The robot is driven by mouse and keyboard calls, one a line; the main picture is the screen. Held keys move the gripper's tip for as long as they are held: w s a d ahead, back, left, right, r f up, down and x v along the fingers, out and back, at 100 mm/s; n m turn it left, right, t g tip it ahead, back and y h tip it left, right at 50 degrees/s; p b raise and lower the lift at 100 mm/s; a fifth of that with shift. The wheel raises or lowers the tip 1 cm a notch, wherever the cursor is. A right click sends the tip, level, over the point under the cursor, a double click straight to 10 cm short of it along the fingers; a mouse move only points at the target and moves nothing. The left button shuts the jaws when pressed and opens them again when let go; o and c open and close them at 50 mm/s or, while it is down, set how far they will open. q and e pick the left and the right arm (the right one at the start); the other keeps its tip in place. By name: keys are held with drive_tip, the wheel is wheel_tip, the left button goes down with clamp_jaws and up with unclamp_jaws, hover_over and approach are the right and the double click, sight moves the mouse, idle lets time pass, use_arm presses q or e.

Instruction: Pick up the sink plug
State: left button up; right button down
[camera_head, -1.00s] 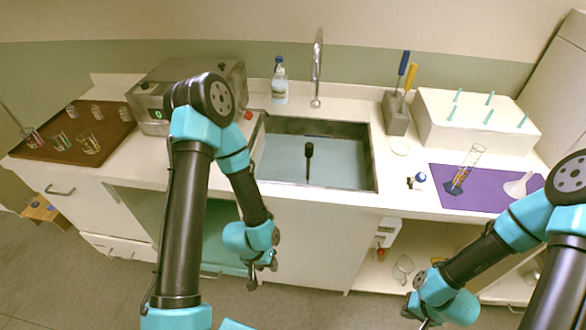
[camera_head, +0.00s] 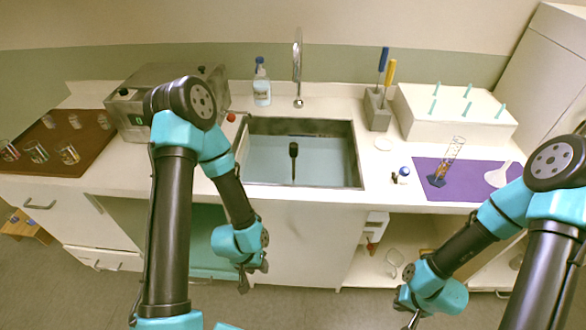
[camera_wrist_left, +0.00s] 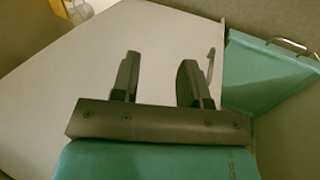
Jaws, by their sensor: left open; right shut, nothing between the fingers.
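The sink plug (camera_head: 293,152), a dark knob on a thin upright stem, stands in the middle of the sink (camera_head: 358,160). The sink holds pale blue water, and the plug's lower end is hard to make out. My left gripper (camera_head: 246,282) hangs in front of the counter, lower than the sink and apart from the plug. In the left wrist view my left gripper (camera_wrist_left: 157,78) is open and empty, with a white cabinet panel beyond it. My right gripper (camera_head: 408,312) is low at the right, shut and empty, far from the plug.
A grey box appliance (camera_head: 140,95) is left of the sink. A tool block (camera_head: 377,110), white rack (camera_head: 455,112) and purple mat (camera_head: 470,190) are to the right. Open cabinets lie below.

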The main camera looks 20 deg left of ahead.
idle(0.4)
use_arm(q)
drive_tip(key=o, duration=0.4)
drive_tip(key=shift+c, duration=0.2)
drive_tip(key=shift+w, duration=0.1)
